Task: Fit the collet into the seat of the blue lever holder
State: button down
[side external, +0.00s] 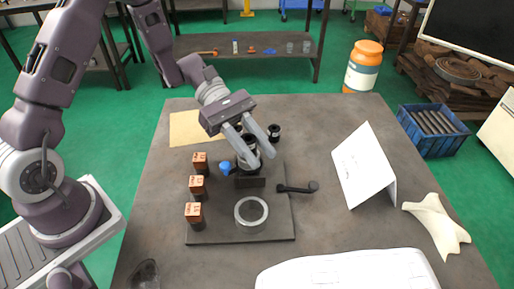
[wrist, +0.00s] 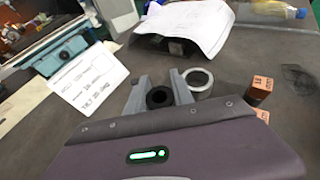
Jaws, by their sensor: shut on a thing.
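My gripper (side external: 254,156) is over the far middle of the dark base plate (side external: 218,232), fingers pointing down. It also shows in the wrist view (wrist: 158,90), with a black ring-shaped collet (wrist: 157,97) between its fingers. The gripper is shut on this collet. A blue knob (side external: 226,167) shows just left of the fingertips, beside a dark block (side external: 250,183). The fingers hide most of the blue lever holder and its seat, so I cannot tell whether the collet touches the seat. A black lever (side external: 298,187) lies to the right.
A silver ring (side external: 251,212) stands at the plate's front. Several copper-topped blocks (side external: 197,185) line its left side. Another black collet (side external: 274,132) stands behind the gripper. A white folded card (side external: 364,165) stands right. The table between lever and card is clear.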

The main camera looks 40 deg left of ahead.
jog(key=shift+f, duration=1.15)
jog(key=c, duration=1)
grip_release()
jog(key=v, duration=0.7)
jog(key=shift+a, duration=0.1)
